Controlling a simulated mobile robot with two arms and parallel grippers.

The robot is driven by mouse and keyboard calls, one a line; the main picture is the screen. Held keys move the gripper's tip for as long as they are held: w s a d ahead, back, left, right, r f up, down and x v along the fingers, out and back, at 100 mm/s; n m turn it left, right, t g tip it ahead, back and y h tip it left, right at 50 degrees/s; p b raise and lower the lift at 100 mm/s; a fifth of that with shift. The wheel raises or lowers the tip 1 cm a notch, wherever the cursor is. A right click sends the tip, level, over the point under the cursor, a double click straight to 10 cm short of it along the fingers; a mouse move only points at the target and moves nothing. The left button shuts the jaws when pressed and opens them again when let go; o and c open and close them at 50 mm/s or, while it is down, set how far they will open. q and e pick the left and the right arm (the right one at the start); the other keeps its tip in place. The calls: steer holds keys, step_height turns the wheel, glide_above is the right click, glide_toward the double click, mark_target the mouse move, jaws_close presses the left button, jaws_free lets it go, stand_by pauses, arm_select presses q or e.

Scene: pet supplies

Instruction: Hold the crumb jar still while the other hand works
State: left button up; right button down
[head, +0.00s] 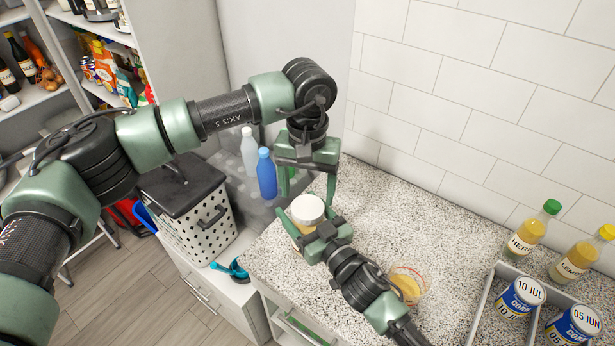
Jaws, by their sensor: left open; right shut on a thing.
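The crumb jar (308,209) has a white lid and a yellowish body. It stands upright on the speckled counter near its left edge. My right gripper (309,236) reaches in from the lower right and is shut on the jar's body, below the lid. The gripper hides much of the jar's lower part. My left gripper (306,185) comes down from above, open, with its fingers apart just behind and above the white lid. I cannot tell whether the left fingers touch the lid.
A clear cup (411,284) with orange contents stands beside my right wrist. A grey tray (478,308) holds cans at the right, with a green-capped bottle (530,232) and a yellow-capped bottle (578,258) behind. A blue bottle (266,176) and perforated basket (200,228) stand left of the counter.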

mark_target(307, 207)
arm_select(q)
steer(key=shift+f, duration=2.1)
steer(key=c, duration=1.3)
steer(key=n, duration=1.4)
steer(key=shift+r, duration=0.1)
steer(key=n, duration=0.6)
steer(key=shift+n, duration=0.3)
steer(key=o, duration=1.6)
